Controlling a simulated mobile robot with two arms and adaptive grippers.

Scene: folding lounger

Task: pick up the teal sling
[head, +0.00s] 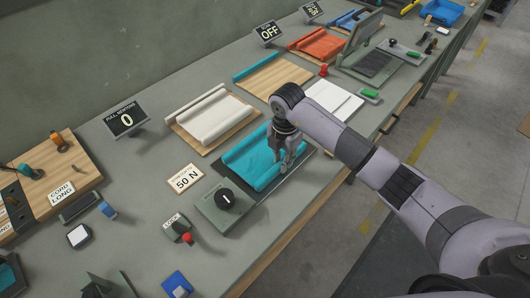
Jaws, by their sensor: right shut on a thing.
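The teal sling (250,161) is a folded or rolled teal fabric on a dark flat mat (287,183) near the middle of the bench. My right gripper (286,163) points down over the right side of the sling and is shut on its fabric. The fingers hide part of the sling, and I cannot tell whether it is lifted off the mat. My left gripper is not in view.
A wooden board with white rolled fabric (208,117) lies behind the sling. A "50 N" card (186,179) and a grey dial box (228,203) stand in front. White sheets (333,100) lie to the right. Displays line the wall side.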

